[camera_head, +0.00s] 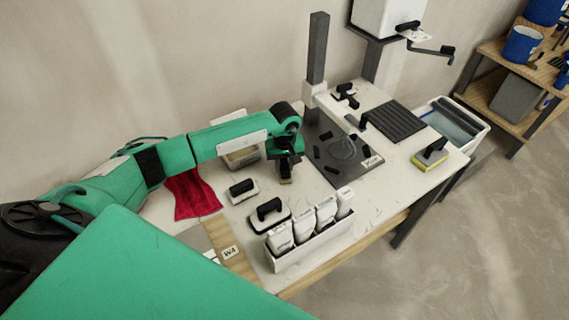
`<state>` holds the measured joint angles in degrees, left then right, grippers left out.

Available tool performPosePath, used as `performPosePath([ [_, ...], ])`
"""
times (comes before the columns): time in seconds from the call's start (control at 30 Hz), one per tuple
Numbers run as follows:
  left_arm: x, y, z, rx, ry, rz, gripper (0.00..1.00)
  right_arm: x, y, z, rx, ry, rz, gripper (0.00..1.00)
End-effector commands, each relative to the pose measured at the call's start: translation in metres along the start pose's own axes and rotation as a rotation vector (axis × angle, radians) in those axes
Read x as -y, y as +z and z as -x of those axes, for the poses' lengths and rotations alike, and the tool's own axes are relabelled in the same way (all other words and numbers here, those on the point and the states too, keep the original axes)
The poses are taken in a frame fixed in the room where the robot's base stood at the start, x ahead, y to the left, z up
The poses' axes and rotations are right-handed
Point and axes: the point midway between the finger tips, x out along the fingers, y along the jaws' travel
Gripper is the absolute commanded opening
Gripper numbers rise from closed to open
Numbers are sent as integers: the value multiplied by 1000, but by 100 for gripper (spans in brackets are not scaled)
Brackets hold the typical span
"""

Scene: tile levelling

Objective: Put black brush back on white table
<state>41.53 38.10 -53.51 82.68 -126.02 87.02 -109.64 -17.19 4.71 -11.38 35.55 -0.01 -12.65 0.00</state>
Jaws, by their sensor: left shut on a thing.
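My left gripper (286,170) points down over the white table (320,195), left of the dark square plate. It is shut on a small dark thing with a pale lower end, which looks like the black brush (286,181). The gripper hides most of it, and I cannot tell whether its lower end touches the table top. My right gripper is not in view.
A dark plate (345,158) with small black pieces lies to the right, beside a grey post (317,50). A red cloth (190,193) lies left.

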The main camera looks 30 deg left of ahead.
Motion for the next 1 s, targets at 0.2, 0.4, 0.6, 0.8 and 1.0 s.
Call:
performPosePath([
  [0.2,0,0,-2,0,0,0,39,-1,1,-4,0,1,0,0],
  [0.4,0,0,-3,0,0,0,49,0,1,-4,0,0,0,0],
  [0.6,0,0,0,0,0,0,49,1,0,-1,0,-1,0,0],
  [0.8,0,-2,24,-4,3,-2,49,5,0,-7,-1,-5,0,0],
  [1.0,0,-2,70,-5,4,-1,49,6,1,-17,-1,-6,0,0],
])
